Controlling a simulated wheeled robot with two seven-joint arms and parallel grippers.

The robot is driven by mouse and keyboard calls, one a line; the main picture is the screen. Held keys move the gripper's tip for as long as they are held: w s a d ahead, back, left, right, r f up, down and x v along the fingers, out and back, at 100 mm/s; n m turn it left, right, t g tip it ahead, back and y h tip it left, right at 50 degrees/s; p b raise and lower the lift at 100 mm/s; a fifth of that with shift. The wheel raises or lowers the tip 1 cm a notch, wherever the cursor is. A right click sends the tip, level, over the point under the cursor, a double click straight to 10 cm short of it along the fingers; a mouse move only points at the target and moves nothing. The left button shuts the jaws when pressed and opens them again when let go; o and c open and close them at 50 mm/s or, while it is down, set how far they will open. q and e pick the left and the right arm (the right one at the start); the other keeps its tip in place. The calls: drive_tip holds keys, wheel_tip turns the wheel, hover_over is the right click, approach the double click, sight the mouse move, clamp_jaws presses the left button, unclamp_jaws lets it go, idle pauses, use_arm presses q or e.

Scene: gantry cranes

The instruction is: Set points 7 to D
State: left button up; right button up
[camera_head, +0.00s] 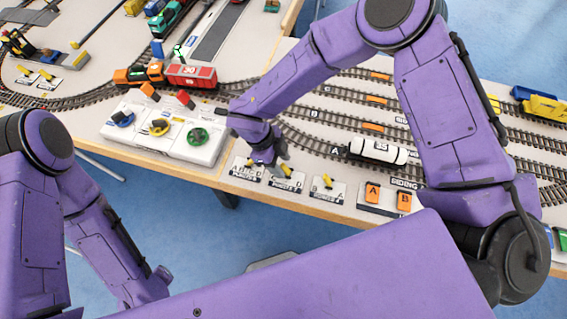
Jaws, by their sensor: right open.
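A row of points plates with small yellow levers lies along the front edge of the layout: a left plate (244,172), a middle plate (290,184) and a right plate (325,193). Their printing is too small to read surely, so I cannot tell which is points 7. My right gripper (272,163) is open, pointing down over the left and middle plates and partly hiding them. I cannot tell whether it touches a lever. My left arm is low at the left; its gripper does not show.
A white control box (170,148) with blue, yellow and green knobs stands left of the plates. A white tank wagon (378,151) stands on the siding tracks. An orange locomotive (138,76) and red wagon (190,76) stand behind. Orange A and B blocks (373,193) sit at the front right.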

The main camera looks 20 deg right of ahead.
sight(285, 169)
drive_tip(key=shift+x, duration=1.15)
clamp_jaws()
